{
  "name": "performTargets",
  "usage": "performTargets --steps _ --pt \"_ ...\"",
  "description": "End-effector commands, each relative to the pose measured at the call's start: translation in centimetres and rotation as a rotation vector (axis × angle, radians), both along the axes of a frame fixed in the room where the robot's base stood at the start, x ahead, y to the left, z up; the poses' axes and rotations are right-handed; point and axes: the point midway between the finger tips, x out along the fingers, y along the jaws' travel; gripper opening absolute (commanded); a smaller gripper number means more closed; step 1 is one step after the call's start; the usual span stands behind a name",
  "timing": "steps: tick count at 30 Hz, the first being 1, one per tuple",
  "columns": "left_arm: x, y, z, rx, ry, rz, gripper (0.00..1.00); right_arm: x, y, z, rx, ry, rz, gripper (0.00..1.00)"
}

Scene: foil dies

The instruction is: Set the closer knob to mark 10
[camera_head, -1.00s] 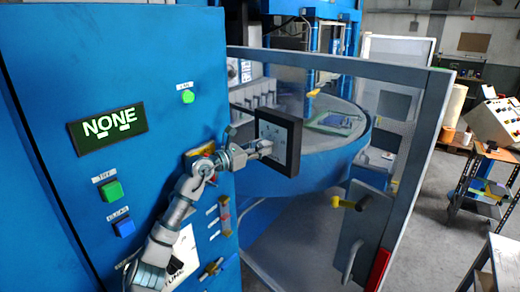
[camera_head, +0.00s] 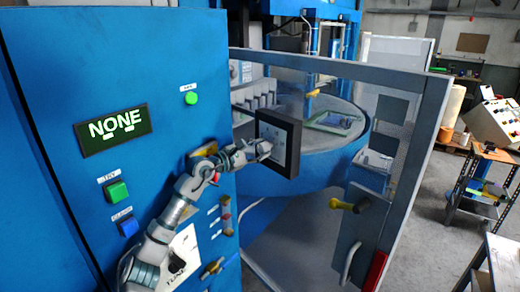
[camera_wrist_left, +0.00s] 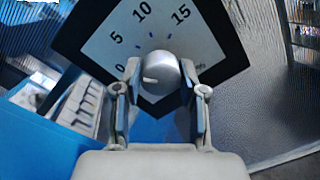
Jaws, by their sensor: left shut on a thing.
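A grey round knob (camera_wrist_left: 163,72) sits in the middle of a pale dial plate (camera_wrist_left: 206,45) with a dark border, marked 0, 5, 10 and 15. A small white mark on the knob lies at its lower left in the wrist view, roughly toward the 0 side. My left gripper (camera_wrist_left: 160,85) is shut on the knob, one finger on each side. In the head view my left gripper (camera_head: 265,147) meets the face of the black-framed dial panel (camera_head: 293,152). The knob is hidden there. My right gripper is not in view.
A blue cabinet (camera_head: 60,200) with a screen reading NONE (camera_head: 112,129), green buttons and a blue button fills the left. A grey-framed clear door (camera_head: 425,165) with a yellow-ended handle (camera_head: 348,205) stands beyond the panel. A round blue table (camera_head: 320,165) lies behind it.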

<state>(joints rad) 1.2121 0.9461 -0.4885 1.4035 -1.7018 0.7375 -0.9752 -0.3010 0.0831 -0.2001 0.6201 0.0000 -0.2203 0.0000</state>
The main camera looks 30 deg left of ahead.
Motion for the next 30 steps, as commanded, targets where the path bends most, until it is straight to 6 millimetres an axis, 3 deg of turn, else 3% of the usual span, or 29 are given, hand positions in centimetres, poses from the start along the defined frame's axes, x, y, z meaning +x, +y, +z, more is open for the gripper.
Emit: performTargets --steps 18,30 --pt "0.05 0.20 -0.14 0.544 -0.201 0.005 0.06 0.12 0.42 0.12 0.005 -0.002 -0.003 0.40" --pt "0.07 0.17 -0.33 0.815 -0.300 0.004 0.06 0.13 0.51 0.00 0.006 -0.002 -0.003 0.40"
